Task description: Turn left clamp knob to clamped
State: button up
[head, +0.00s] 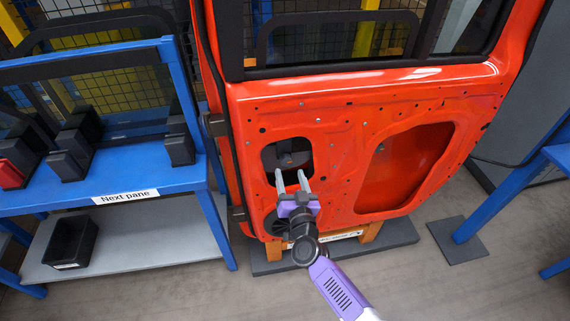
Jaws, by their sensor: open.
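A red-orange car door (335,115) stands upright in front of me. Its lower left has a small dark opening (270,157). Inside that opening a dark grey part (289,159) shows; it may be the left clamp knob, but it is too small to tell, and its setting cannot be read. My gripper (292,178) is open, with two grey fingers pointing up and apart at the lower edge of the opening, just below the dark part. Nothing shows between the fingers. The purple gripper body covers some of the door's lower left.
A larger opening (405,165) lies right of my gripper. Blue frame legs (500,200) stand at the right.

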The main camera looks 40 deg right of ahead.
aim_at(287, 162)
jog(key=b+x, duration=0.1)
jog(key=x, duration=0.4)
jog(key=shift+w+d, duration=0.2)
jog(key=shift+d, duration=0.05)
jog(key=shift+c, duration=0.4)
grip_shut()
